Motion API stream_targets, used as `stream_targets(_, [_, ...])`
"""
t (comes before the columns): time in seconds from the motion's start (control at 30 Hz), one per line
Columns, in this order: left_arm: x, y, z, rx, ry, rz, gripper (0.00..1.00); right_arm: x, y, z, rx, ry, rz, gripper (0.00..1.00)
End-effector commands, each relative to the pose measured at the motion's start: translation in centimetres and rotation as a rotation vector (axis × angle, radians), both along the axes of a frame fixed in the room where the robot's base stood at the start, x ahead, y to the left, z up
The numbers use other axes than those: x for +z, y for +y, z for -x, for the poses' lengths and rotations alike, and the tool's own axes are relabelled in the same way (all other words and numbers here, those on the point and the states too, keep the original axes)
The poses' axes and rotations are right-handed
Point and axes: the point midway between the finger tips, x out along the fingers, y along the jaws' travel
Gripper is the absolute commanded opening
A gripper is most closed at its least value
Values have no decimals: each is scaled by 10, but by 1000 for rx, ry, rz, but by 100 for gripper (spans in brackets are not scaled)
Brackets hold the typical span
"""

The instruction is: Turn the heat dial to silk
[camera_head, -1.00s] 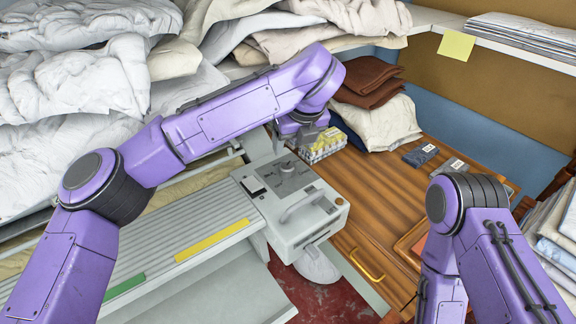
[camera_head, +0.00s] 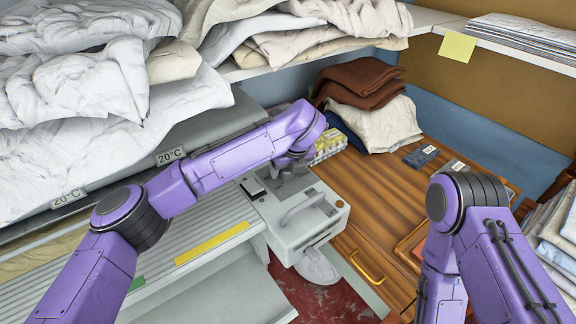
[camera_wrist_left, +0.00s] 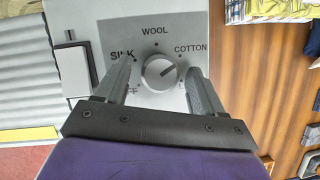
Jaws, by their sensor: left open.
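The heat dial (camera_wrist_left: 160,72) is a round grey knob on the ironer's control panel (camera_wrist_left: 110,28). Its pointer mark slants up and right, toward the COTTON label (camera_wrist_left: 190,48). The SILK label (camera_wrist_left: 122,56) is at the dial's left and WOOL (camera_wrist_left: 155,30) is above it. My left gripper (camera_wrist_left: 157,76) is open, with one finger on each side of the dial and gaps visible. In the head view my left gripper (camera_head: 291,163) is over the control box (camera_head: 300,225), and my arm hides the dial. My right gripper is out of view; only its arm shows.
A white rocker switch (camera_wrist_left: 76,57) sits left of the dial. The box has a large handle (camera_head: 302,207). A yellow-and-white patterned item (camera_head: 328,143) and folded cloths (camera_head: 375,118) lie on the wooden table (camera_head: 400,190). Bedding fills the left.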

Motion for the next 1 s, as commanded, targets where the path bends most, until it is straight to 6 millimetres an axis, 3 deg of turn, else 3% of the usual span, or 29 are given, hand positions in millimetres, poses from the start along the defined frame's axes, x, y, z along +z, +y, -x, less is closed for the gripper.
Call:
stream_targets(0.03, [0,0,0,0,0,0,69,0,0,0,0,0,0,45])
stream_targets(0.2, [0,0,0,0,0,0,13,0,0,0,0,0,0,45])
stream_targets(0.57, [0,0,0,-40,-1,-1,13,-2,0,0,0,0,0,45])
stream_targets(1.0, [2,3,0,-362,-3,-2,13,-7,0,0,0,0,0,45])
